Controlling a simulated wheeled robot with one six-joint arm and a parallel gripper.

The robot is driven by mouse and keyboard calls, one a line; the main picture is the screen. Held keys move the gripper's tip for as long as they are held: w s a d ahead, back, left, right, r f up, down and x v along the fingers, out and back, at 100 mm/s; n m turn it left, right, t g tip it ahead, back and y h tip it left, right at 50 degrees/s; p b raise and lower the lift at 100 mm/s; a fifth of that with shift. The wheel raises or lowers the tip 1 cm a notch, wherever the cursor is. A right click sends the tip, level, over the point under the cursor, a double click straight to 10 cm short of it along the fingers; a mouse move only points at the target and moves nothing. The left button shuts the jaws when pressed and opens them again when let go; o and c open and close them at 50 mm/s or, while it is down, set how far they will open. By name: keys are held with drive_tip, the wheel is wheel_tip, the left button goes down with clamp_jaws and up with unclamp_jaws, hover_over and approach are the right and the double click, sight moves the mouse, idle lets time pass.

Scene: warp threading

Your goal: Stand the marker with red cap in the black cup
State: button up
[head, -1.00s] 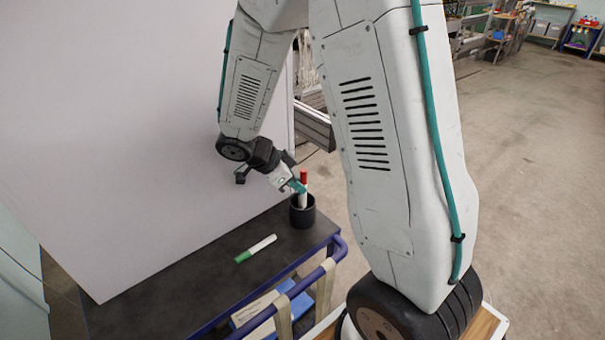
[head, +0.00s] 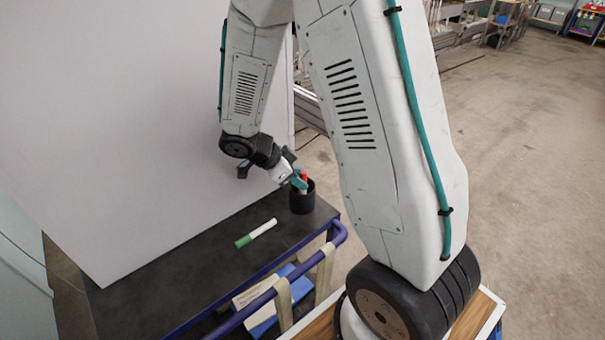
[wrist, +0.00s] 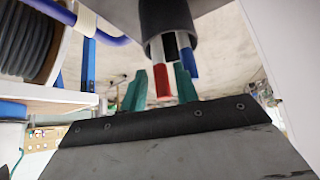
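The black cup (head: 302,202) stands upright on the dark tabletop near its right end. The marker with red cap (head: 304,174) stands in the cup, cap up, its lower part hidden by the wall. In the wrist view, where things appear upside down, its red cap (wrist: 162,82) and white barrel show at the mouth of the cup (wrist: 198,22). My gripper (head: 298,184) is at the cup's mouth. Its teal fingertips (wrist: 160,88) are on either side of the red cap, with small gaps visible, so it looks open. A blue-capped marker (wrist: 190,62) also stands in the cup.
A green-and-white marker (head: 257,233) lies on the dark tabletop (head: 200,262), left of the cup. A large pale panel (head: 130,130) rises behind the table. A blue rail (head: 262,300) runs along the near side. The tabletop between marker and cup is clear.

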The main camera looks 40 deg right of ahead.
drive_tip(key=shift+o, duration=0.3)
drive_tip(key=shift+a+r, duration=0.1)
drive_tip(key=v, duration=0.7)
drive_tip(key=shift+a+r, duration=0.15)
drive_tip(key=shift+r, duration=0.05)
idle(0.6)
